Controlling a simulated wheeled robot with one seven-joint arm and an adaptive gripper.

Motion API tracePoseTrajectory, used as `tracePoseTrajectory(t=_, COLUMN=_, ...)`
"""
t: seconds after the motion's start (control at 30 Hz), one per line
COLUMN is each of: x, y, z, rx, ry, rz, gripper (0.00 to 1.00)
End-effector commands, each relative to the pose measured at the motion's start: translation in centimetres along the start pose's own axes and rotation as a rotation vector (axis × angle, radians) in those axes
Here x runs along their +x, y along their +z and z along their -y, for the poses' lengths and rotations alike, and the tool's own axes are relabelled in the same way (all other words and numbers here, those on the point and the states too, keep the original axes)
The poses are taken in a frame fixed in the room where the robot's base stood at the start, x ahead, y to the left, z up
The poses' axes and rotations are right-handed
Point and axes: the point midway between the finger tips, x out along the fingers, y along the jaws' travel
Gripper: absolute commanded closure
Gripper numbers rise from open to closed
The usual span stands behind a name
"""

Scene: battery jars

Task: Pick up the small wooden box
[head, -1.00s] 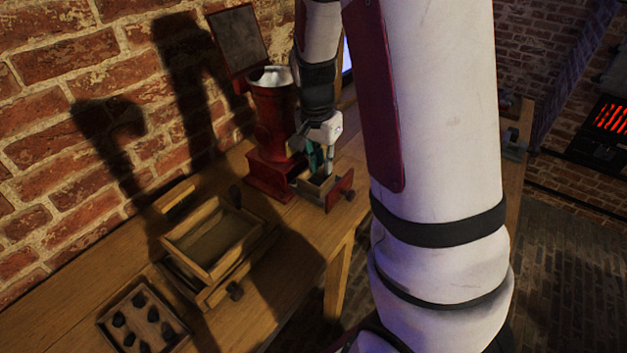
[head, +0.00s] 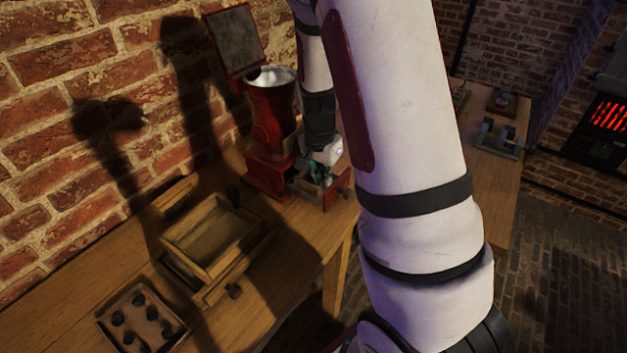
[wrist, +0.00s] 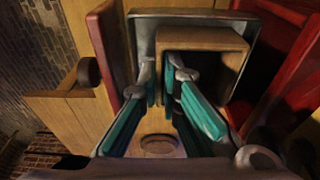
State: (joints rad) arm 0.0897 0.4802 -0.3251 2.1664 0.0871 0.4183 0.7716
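The small wooden box (wrist: 233,40) sits in the open drawer of a red grinder, inside a grey metal-edged tray (wrist: 190,16). In the head view the drawer (head: 338,192) sticks out at the grinder's base, and my gripper (head: 318,176) reaches down into it. In the wrist view my gripper (wrist: 160,83) has its teal fingers on either side of the box's left wall, one finger inside the box opening. The fingertips are close together with the wall between them. Whether they press on it cannot be told. The box's lower part is hidden.
The red grinder (head: 272,120) stands close beside my gripper. A wooden drawer box (head: 215,240) and a tray of dark knobs (head: 140,318) lie on the bench nearer the camera. A brick wall (head: 60,150) runs along the left.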

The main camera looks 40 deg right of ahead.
Motion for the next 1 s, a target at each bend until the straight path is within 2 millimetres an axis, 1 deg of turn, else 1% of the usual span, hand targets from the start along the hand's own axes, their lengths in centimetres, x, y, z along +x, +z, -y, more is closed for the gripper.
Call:
tracePoseTrajectory(t=0.57, x=-0.2, y=-0.1, z=-0.1, rx=0.0, ry=0.0, rz=0.0, gripper=1.0)
tracePoseTrajectory(t=1.0, x=-1.3, y=-0.6, z=-0.5, rx=0.0, ry=-0.001, rz=-0.001, gripper=1.0)
